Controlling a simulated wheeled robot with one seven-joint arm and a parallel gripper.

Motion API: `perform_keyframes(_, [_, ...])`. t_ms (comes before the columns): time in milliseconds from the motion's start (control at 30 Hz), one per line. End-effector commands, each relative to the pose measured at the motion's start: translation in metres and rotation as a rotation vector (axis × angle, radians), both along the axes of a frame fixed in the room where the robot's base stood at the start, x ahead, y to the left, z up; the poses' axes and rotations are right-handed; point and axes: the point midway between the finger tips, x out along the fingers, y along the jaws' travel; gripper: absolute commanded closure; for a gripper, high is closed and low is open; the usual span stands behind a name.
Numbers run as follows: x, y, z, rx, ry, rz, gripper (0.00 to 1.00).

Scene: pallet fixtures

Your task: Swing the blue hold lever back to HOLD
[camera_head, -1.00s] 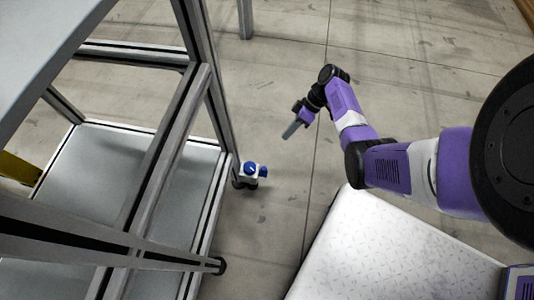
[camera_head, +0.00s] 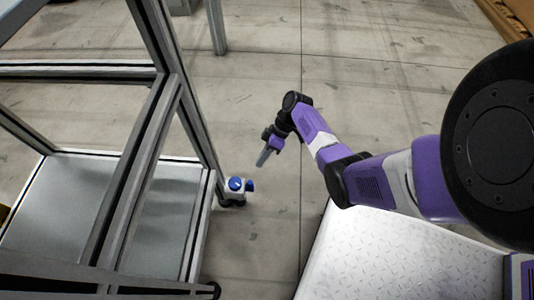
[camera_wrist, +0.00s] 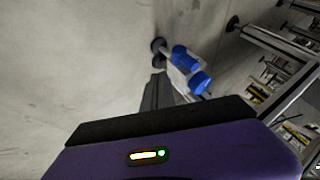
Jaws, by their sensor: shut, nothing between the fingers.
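In the wrist view, two blue parts show on the white block, an upper one (camera_wrist: 184,58) and a lower one (camera_wrist: 200,82); I cannot tell for sure which is the lever. My gripper (camera_head: 262,159) is shut and empty, pointing down, above and to the right of the block in the head view and apart from it. Its fingers (camera_wrist: 157,88) show in the wrist view just left of the block.
The metal frame (camera_head: 172,110) with grey shelf panels stands on the left, its posts close to the lever. The concrete floor (camera_head: 262,240) to the right of the lever is clear. A second post (camera_head: 215,25) stands further back.

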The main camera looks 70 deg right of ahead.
Motion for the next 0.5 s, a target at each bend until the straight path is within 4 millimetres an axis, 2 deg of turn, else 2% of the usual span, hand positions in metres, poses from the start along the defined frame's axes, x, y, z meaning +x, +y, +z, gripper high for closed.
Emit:
perform_keyframes(33, [0.003,0.007,-0.015,0.001,0.001,0.003,1.00])
perform_keyframes(100, [0.006,0.014,-0.025,0.001,0.002,0.002,1.00])
perform_keyframes(300, [0.002,0.038,-0.020,0.000,-0.001,0.000,1.00])
perform_keyframes(500, [-0.001,0.050,-0.019,0.001,0.000,-0.001,1.00])
